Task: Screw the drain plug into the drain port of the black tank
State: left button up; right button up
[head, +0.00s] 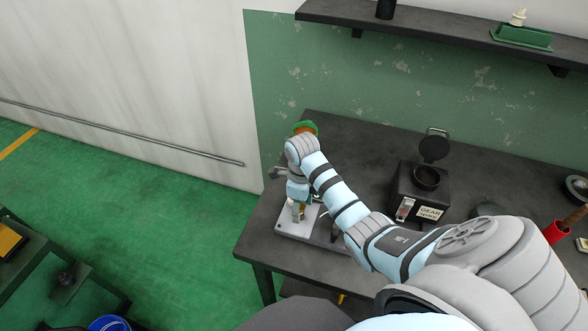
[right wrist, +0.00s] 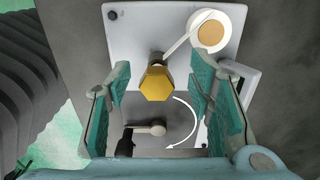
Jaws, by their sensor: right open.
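My right gripper (head: 298,212) is open above a grey plate (head: 325,238) at the table's left end. In the right wrist view its teal fingers (right wrist: 160,88) stand on either side of a yellow hex-headed piece (right wrist: 157,84), with gaps on both sides. The piece looks like a plug; whether it is the drain plug I cannot tell for sure. The plate (right wrist: 130,40) also carries a round disc, a short lever and a white curved arrow. The black tank (head: 402,186) stands right of the gripper, with a round lid raised and a "GEAR" label. Its drain port is not clear. My left gripper is not in view.
A green and orange object (head: 304,127) is behind my right wrist. A shelf (head: 440,28) hangs on the wall above. The dark table (head: 350,135) is clear behind my arm, left of the tank.

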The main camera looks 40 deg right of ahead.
jog(key=shift+s+a, duration=0.1)
jog(key=shift+s, duration=0.1)
jog(key=shift+w, duration=0.1)
grip_shut()
jog(key=c, duration=0.8)
grip_release()
grip_shut()
jog(key=shift+r, duration=0.7)
jog(key=shift+r, duration=2)
